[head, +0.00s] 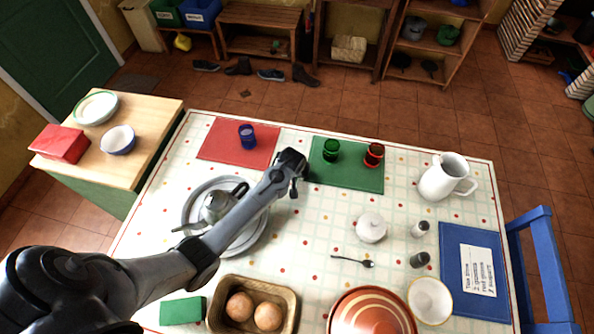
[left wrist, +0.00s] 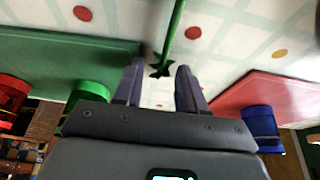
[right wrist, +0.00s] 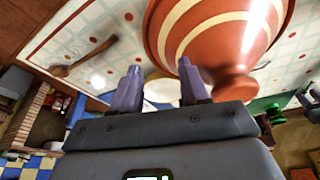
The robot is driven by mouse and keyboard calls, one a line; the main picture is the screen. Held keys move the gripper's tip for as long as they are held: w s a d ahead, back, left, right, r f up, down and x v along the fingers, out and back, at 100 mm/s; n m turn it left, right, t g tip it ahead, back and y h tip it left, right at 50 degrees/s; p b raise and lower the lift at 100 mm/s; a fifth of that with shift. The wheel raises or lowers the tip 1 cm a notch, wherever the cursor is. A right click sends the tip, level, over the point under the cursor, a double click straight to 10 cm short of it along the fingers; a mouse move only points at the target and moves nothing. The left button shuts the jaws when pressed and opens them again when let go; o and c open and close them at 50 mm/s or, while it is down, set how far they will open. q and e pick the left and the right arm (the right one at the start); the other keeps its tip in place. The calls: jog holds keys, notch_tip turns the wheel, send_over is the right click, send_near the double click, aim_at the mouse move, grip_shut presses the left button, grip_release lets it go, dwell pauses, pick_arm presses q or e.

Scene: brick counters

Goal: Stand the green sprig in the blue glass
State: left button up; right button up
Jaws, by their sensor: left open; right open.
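The blue glass (head: 247,137) stands upright on the red mat (head: 214,150) at the back left of the table; it also shows at the right in the left wrist view (left wrist: 259,124). The green sprig (left wrist: 173,35) shows in the left wrist view, with its leafy tip by the gap between my left fingertips. In the head view I cannot make it out. My left gripper (head: 296,186) is open, over the table between the red and green mats, right of the glass. My right gripper (right wrist: 160,67) is open and empty near a striped orange bowl (right wrist: 215,35).
A green glass (head: 331,150) and a red glass (head: 373,155) stand on the green mat (head: 345,178). A metal teapot (head: 216,207) sits under my left arm. A white pitcher (head: 440,180) is at the right.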

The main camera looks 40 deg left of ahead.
pick_arm(q)
jog(key=shift+s+d+f, duration=0.1)
jog(key=shift+f, duration=0.05)
jog(key=shift+r, duration=0.25)
jog(key=p+v, duration=0.3)
jog(key=v, duration=0.9)
jog(key=s+d+r+m+h, duration=0.1)
jog(key=s+d, duration=0.4)
jog(key=s, duration=0.7)
jog(key=s+d+r+m+h, duration=0.1)
jog(key=s+d+r+m, duration=0.2)
jog(key=s, duration=0.9)
jog(key=d+m, duration=0.3)
jog(key=shift+s+r, duration=0.15)
jog(key=shift+s, duration=0.1)
jog(key=shift+o, duration=0.6)
notch_tip(320, 180, up, 25)
jog(key=p, duration=2.5)
jog(key=shift+r, duration=0.2)
jog(key=shift+f, duration=0.15)
